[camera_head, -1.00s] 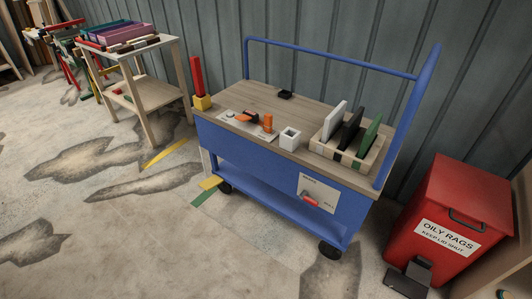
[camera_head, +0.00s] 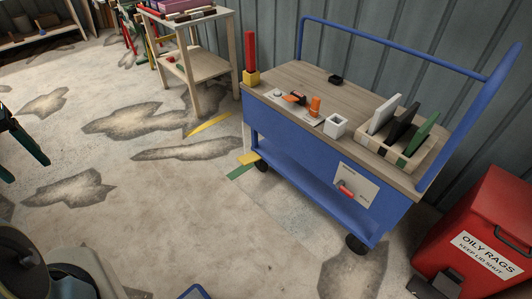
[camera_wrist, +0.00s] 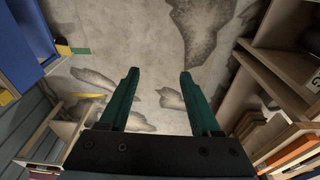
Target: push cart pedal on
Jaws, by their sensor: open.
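The blue cart (camera_head: 300,150) with a wooden top stands against the metal wall in the head view. A white plate (camera_head: 368,183) is on the right part of its front side, with a small red pedal (camera_head: 347,190) on it; the plate's lettering is too small to read fully. Part of my gripper (camera_head: 40,160) shows at the left edge of the head view, far left of the cart. In the wrist view my gripper (camera_wrist: 158,72) is open, its dark green fingers apart with bare floor between them. A blue panel, seemingly the cart (camera_wrist: 32,35), shows at the upper left there.
A red oily-rags bin (camera_head: 484,235) stands right of the cart. A wooden side table (camera_head: 195,65) stands left of it. Stained floor (camera_head: 190,200) in front is clear.

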